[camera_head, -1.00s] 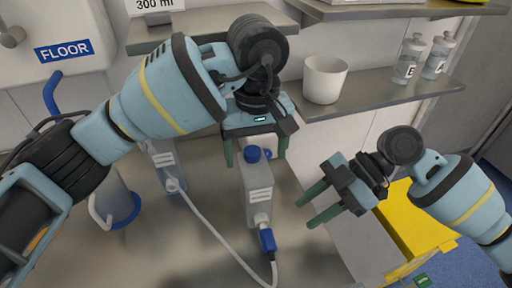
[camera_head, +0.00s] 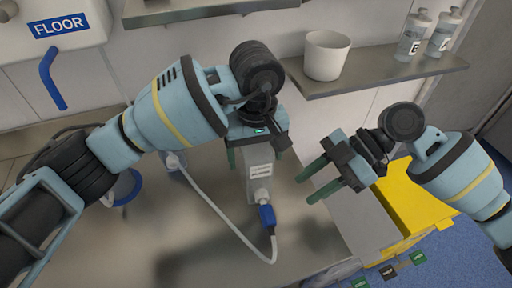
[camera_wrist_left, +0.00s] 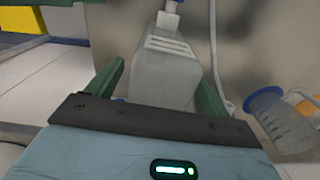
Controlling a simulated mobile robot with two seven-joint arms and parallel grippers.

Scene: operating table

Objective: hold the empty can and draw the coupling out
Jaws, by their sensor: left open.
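The can's top is hidden in the head view. My right gripper (camera_head: 304,189) is open and empty, right of the can.
The hose leads back to something half hidden there. A shelf (camera_head: 375,78) holds a white cup (camera_head: 326,55) and two bottles. A yellow bin (camera_head: 405,205) stands at right. The front table is clear.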

